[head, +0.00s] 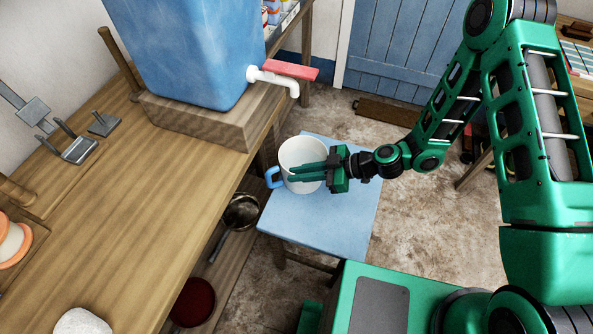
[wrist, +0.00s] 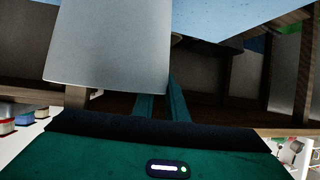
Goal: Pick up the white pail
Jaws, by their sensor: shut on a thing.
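The white pail (head: 300,153) has a pale wall, an open top and a blue handle on its left side. It is upright at the blue stool top (head: 325,225); I cannot tell whether its base touches it. My gripper (head: 294,173) reaches in from the right, its green fingers at the pail's near right side by the rim. It is shut on the pail. In the wrist view the pail's smooth grey-white wall (wrist: 110,45) fills the upper left, beside the fingers (wrist: 165,105). The fingers hide part of the pail, and its base is hidden.
A wooden counter (head: 130,225) stands left of the stool, bearing a blue tank (head: 185,50) with a red-levered tap (head: 285,72). A dark pan (head: 241,212) and a red bowl (head: 193,302) are low beneath it. Open floor (head: 430,240) lies right of the stool.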

